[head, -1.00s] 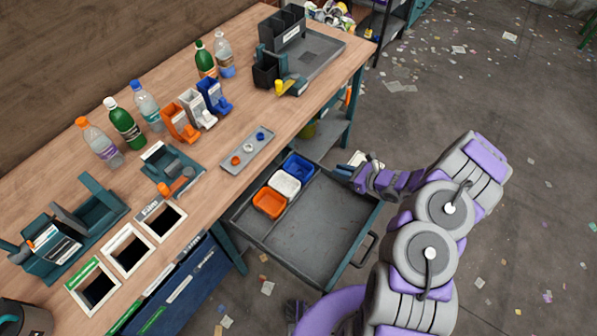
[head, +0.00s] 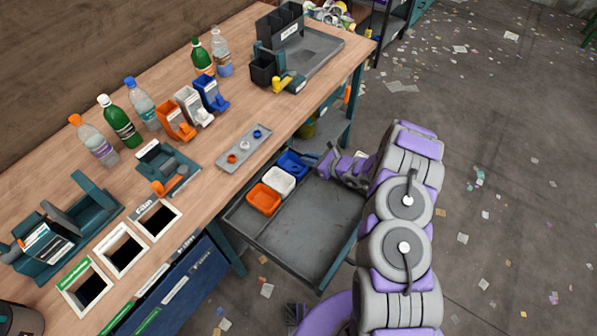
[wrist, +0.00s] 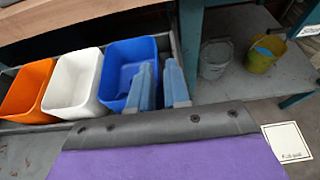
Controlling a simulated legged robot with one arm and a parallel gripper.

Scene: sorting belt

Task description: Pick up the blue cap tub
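The blue tub (head: 291,159) sits in the far end of the open grey drawer, in a row with a white tub (head: 281,176) and an orange tub (head: 264,200). In the wrist view the blue tub (wrist: 120,58) is just ahead, upright. My gripper (wrist: 158,66) is open, its two fingers apart near the tub's right side. Whether a finger touches the tub's wall I cannot tell. In the head view my gripper (head: 319,160) is at the tub's right; its fingertips are too small to make out.
The drawer (head: 310,225) is bare to the right of the tubs. The wooden bench (head: 190,75) stands close behind, with bottles, coloured dispensers and a small grey tray (head: 243,148) of caps. A yellow bucket (wrist: 264,52) and a grey bucket (wrist: 215,58) stand on the lower shelf.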

